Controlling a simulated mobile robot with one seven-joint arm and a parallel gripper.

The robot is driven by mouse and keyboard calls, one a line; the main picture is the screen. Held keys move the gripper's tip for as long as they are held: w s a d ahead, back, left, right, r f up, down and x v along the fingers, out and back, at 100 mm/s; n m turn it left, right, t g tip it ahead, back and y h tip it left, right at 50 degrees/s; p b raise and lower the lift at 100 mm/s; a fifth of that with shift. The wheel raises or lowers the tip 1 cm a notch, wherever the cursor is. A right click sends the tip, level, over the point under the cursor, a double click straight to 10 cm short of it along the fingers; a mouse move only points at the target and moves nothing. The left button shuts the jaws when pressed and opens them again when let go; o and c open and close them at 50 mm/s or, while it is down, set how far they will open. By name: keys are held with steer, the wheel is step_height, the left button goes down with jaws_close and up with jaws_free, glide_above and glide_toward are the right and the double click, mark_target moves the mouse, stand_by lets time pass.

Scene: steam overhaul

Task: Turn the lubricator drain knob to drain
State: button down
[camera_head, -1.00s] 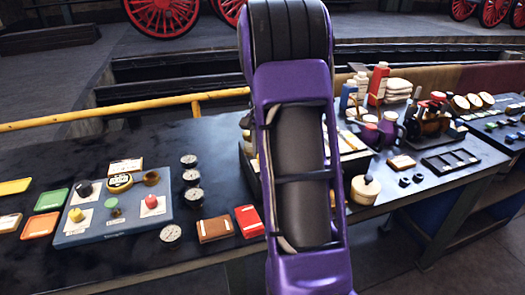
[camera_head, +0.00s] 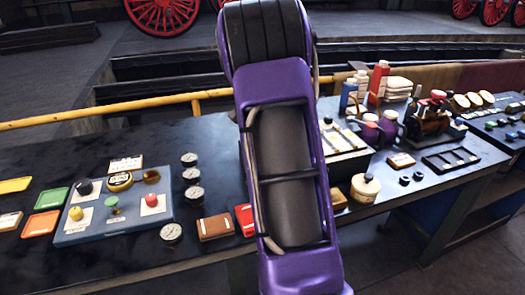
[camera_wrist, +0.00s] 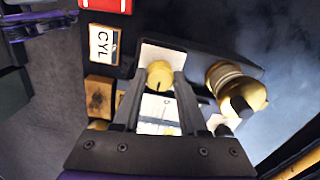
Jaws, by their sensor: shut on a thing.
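In the wrist view, a round yellow knob (camera_wrist: 159,72) with a dark mark on its lower edge sits on a white plate (camera_wrist: 150,55). My gripper (camera_wrist: 164,78) has one finger on each side of the knob and is shut on it. A brass cylindrical body (camera_wrist: 228,78) with a dark end stands just right of the fingers on the same dark base. In the head view my purple arm hides the gripper and the knob.
A "CYL" card (camera_wrist: 103,43) and a wooden block (camera_wrist: 99,96) lie left of the fingers. In the head view, a blue board with knobs (camera_head: 115,229), gauges (camera_head: 193,195) and a brown wallet (camera_head: 214,227) lie left of my arm. Purple jugs (camera_head: 388,124) stand right.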

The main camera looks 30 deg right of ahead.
steer(key=shift+c, duration=2.2)
jaws_free()
step_height(320, 180, up, 17)
steer(key=shift+r, duration=0.2)
